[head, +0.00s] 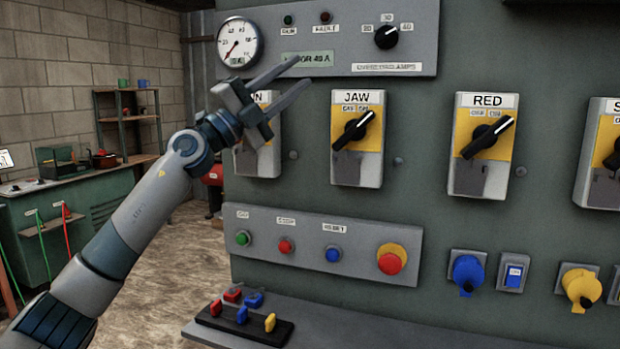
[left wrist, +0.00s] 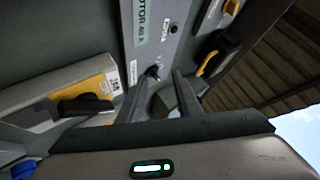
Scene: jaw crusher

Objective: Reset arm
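My left gripper (head: 303,72) is raised in front of the upper left of the grey-green control cabinet (head: 440,235). Its two fingers are apart with nothing held between them. In the head view they partly cover the motor label (head: 312,58) and the leftmost switch box (head: 262,163). In the left wrist view the open fingers (left wrist: 160,85) point toward the cabinet face, with a small black knob (left wrist: 153,72) seen between them. I cannot tell whether the fingers touch the panel. My right gripper is in neither view.
Right of the gripper are the JAW switch (head: 356,130) and RED switch (head: 482,138). Below is a button panel (head: 325,268) with a red stop button (head: 391,262). A shelf (head: 215,333) holds a black rack of coloured pieces (head: 268,325). A green workbench (head: 75,228) stands left.

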